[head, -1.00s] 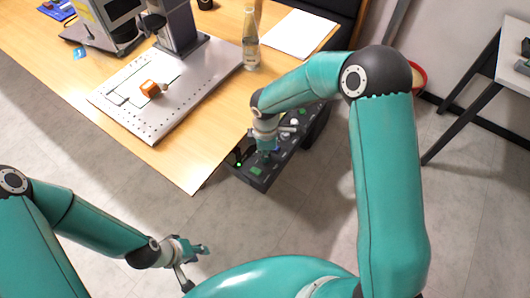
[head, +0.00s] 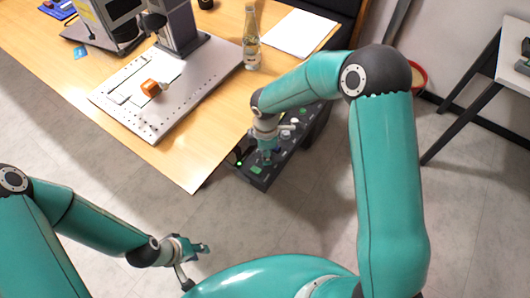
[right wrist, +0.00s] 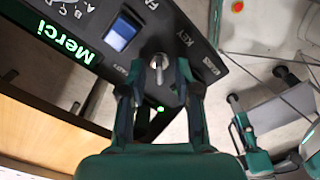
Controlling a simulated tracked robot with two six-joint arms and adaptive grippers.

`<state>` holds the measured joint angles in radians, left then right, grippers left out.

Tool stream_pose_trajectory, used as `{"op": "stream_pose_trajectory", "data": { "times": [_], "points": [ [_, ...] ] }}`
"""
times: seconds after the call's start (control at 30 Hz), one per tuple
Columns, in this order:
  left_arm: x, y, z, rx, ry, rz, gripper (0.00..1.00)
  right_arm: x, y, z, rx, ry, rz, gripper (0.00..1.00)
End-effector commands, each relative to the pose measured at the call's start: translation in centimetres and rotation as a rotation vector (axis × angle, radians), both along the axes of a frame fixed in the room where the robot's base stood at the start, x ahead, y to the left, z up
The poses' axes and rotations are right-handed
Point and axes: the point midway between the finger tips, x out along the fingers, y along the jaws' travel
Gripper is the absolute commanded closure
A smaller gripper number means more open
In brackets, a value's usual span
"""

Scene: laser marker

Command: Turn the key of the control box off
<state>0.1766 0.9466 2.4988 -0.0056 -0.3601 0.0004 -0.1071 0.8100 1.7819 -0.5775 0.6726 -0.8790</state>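The black control box (head: 258,182) sits beside the table's front right corner in the head view. In the right wrist view its panel (right wrist: 205,48) fills the top, with a metal key (right wrist: 159,64) beside the label KEY. My right gripper (right wrist: 158,78) is open, with one finger on each side of the key and a gap on both sides. In the head view the right gripper (head: 267,157) is over the box and hides the key. My left gripper (head: 196,262) hangs low over the floor, fingers apart and empty.
A wooden table (head: 190,168) carries the marking machine's metal plate (head: 185,102), an orange object (head: 150,88), a glass bottle (head: 251,40) and paper (head: 299,35). On the panel, a blue-lit switch (right wrist: 120,34) and green "Merci" display (right wrist: 66,42) lie left of the key.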

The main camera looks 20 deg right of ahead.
Motion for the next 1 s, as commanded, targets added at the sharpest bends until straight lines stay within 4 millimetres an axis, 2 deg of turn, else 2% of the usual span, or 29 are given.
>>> {"op": "stream_pose_trajectory", "data": {
  "times": [0.2,0.37,0.8,1.0],
  "points": [
    [0.0,0.0,0.0,0.000,0.000,0.000,0.68,0.0,-0.1,0.1,-0.001,-0.001,-0.001,0.68],
    [0.0,0.0,0.1,0.000,0.000,0.000,0.68,0.1,-0.1,1.4,-0.001,-0.004,-0.001,0.68],
    [0.0,0.0,0.0,0.000,0.000,0.000,0.68,0.1,0.0,9.5,0.002,-0.004,-0.001,0.68],
    [0.0,0.0,0.0,0.000,0.000,0.000,0.68,0.0,0.0,11.5,0.001,-0.001,-0.001,0.68]
  ]
}}
